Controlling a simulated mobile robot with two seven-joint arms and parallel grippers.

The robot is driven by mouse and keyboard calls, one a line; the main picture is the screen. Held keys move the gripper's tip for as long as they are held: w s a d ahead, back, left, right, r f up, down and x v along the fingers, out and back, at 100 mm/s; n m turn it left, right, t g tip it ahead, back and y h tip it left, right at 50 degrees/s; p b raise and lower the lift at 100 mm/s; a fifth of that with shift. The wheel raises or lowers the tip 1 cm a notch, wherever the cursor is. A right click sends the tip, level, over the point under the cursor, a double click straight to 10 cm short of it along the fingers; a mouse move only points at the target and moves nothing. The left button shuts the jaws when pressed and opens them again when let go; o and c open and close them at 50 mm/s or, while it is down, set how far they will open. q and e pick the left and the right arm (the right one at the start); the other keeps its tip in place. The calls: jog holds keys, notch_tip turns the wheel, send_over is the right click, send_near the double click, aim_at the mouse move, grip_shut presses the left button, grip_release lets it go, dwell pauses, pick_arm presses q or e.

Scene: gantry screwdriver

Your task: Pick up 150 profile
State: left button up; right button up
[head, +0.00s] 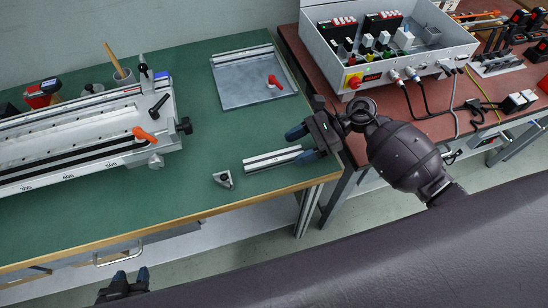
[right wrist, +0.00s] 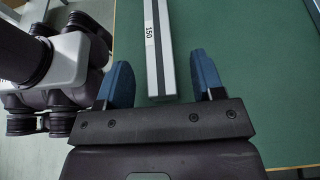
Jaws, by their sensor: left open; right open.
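The 150 profile (head: 271,160) is a short silver aluminium bar with dark slots, lying on the green table near its right front corner. In the right wrist view the profile (right wrist: 159,45) shows its white label reading 150. My right gripper (head: 297,145) is open at the profile's right end. In the right wrist view its two blue fingers (right wrist: 159,80) stand apart on either side of the bar's near end, with gaps between. My left gripper (head: 132,277) is open and empty, low at the left, in front of the table's front edge.
A small grey angled bracket (head: 223,180) lies just left of the profile. A long measuring rail with clamps (head: 90,135) fills the table's left side. A metal plate with a red handle (head: 250,85) lies behind. A control box (head: 385,45) stands on the red-brown table at right.

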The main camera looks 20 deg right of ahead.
aim_at(286, 153)
jog(key=shift+x, duration=1.65)
jog(key=c, duration=1.1)
